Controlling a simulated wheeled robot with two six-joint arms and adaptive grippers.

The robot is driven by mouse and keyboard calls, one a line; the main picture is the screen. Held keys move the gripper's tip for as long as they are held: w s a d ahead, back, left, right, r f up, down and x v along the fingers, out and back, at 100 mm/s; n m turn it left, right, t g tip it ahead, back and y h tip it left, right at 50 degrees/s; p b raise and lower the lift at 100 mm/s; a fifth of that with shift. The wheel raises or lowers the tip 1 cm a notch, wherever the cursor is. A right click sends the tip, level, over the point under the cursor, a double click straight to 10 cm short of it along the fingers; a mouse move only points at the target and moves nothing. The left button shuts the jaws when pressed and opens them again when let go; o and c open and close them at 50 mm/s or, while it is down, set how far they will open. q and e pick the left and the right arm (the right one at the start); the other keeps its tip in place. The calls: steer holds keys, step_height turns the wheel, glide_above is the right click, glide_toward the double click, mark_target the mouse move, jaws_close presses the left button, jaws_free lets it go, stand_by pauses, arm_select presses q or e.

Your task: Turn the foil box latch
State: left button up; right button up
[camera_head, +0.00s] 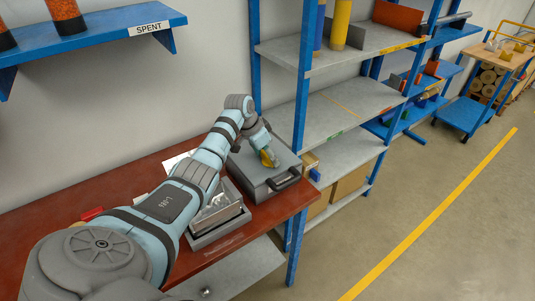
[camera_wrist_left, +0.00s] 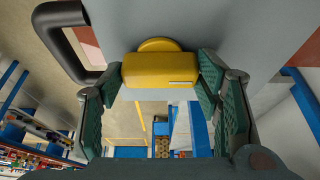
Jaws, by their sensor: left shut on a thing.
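The foil box (camera_head: 258,186) is a grey, flat-lidded case with a dark handle (camera_head: 285,181), standing on the red-brown bench. Its yellow latch (camera_head: 269,158) shows on top, partly covered by my gripper. In the left wrist view the latch (camera_wrist_left: 160,70) is a yellow bar with a rounded yellow base behind it, against the grey box surface. My left gripper (camera_head: 263,149) is over the box, and its green pads stand at both ends of the yellow bar, shut on it. The handle curves at the upper left of the wrist view (camera_wrist_left: 68,40). My right gripper is not in view.
A grey tray (camera_head: 226,233) with silvery foil pieces (camera_head: 215,212) sits beside the box, under my left arm. A blue-framed shelf unit (camera_head: 335,120) stands close to the right of the bench (camera_head: 120,192). A blue shelf marked SPENT (camera_head: 110,38) hangs above.

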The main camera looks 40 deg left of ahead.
arm_select(q)
steer(key=shift+d+r+n+p, duration=0.15)
steer(key=shift+n+p, duration=0.35)
steer(key=shift+p, duration=0.15)
steer(key=shift+n+y+p, duration=0.4)
steer(key=shift+n+p, duration=0.15)
steer(key=shift+n, duration=0.15)
steer(key=n+y, duration=0.1)
steer(key=n, duration=0.1)
steer(key=shift+n, duration=0.3)
steer(key=n, duration=0.1)
steer(key=n+y, duration=0.1)
steer(key=n, duration=0.1)
steer(key=shift+w+d+n, duration=0.1)
steer(key=shift+d+n, duration=0.05)
steer(key=shift+n, duration=0.15)
steer(key=n+y, duration=0.1)
steer(key=n, duration=0.1)
steer(key=n+g, duration=0.1)
steer(key=n, duration=0.1)
steer(key=shift+w+n+y, duration=0.1)
steer(key=shift+n+y, duration=0.2)
steer(key=shift+y, duration=0.1)
steer(key=shift+n+g+y, duration=0.3)
steer(key=shift+n+g, duration=0.2)
steer(key=shift+n, duration=0.7)
steer(key=shift+w+d+n+g+b, duration=0.1)
steer(key=shift+n+g+b, duration=0.45)
steer(key=shift+n, duration=0.65)
